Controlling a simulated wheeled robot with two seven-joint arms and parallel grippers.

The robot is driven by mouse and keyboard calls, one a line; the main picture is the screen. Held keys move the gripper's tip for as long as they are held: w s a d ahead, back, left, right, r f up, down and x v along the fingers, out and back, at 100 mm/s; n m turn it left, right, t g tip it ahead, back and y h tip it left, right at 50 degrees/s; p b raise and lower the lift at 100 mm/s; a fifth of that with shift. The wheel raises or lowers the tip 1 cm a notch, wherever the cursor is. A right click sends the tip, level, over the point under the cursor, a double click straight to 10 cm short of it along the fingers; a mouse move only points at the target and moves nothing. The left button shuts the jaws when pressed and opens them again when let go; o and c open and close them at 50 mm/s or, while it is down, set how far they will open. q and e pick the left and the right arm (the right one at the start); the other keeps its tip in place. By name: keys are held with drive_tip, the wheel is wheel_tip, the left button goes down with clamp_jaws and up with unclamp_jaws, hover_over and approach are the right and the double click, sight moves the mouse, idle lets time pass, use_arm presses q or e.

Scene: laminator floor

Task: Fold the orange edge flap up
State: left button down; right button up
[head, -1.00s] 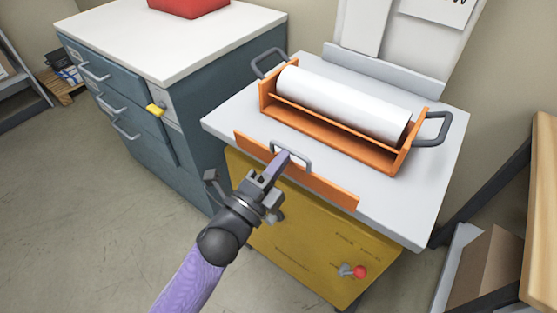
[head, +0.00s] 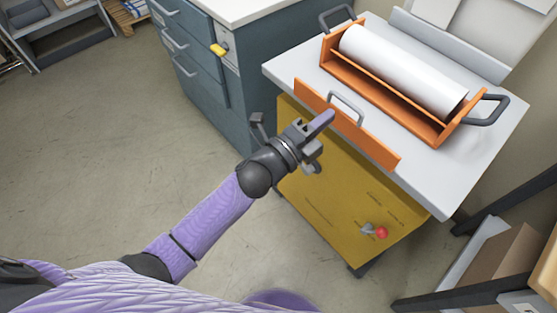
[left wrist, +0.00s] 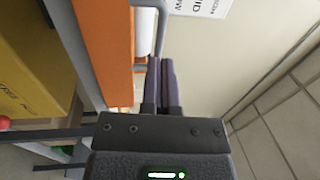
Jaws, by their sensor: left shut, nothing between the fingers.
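The orange edge flap (head: 375,147) is a long flat strip along the front edge of the white tabletop. It looks raised, its lower side along that edge; its exact angle is hard to tell. Its grey loop handle (head: 346,101) rises above its upper side. My left gripper (head: 330,115) is shut and empty, its purple fingers in front of the flap just below the handle. In the left wrist view the shut fingers (left wrist: 160,62) point at the grey handle (left wrist: 146,28), beside the orange flap (left wrist: 105,45); contact is unclear. My right gripper is out of view.
An orange cradle (head: 385,105) with a white roll (head: 405,68) sits on the white tabletop (head: 300,68), above a yellow cabinet front (head: 335,190) with a red knob (head: 382,232). A blue-grey drawer cabinet (head: 235,95) stands left. Floor at left is clear.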

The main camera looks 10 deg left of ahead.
use_arm(q)
drive_tip(key=f+p+v, duration=0.1)
drive_tip(key=v, duration=1)
drive_tip(key=s+a+f+n+g+y, duration=0.2)
drive_tip(key=s+a+f+n+y, duration=0.15)
drive_tip(key=f, duration=0.35)
drive_tip(key=s+a+f+n+g+y, duration=0.25)
drive_tip(key=f+n, duration=0.25)
drive_tip(key=f, duration=0.3)
drive_tip(key=s+a+f+n+g+y, duration=0.1)
drive_tip(key=s+a+f+n+y, duration=0.2)
drive_tip(key=f, duration=0.4)
drive_tip(key=s+a+f+n+g+y, duration=0.1)
drive_tip(key=s+f+n+g, duration=0.2)
drive_tip(key=s, duration=0.6)
drive_tip(key=s+a+f+n+g+y, duration=0.1)
drive_tip(key=s+f+n+g, duration=0.3)
drive_tip(key=s, duration=0.5)
drive_tip(key=s+a+f+n+g+y, duration=0.1)
drive_tip(key=s+f+n+g, duration=0.3)
drive_tip(key=s, duration=0.5)
drive_tip(key=shift+a+f, duration=0.45)
drive_tip(key=shift+a, duration=0.2)
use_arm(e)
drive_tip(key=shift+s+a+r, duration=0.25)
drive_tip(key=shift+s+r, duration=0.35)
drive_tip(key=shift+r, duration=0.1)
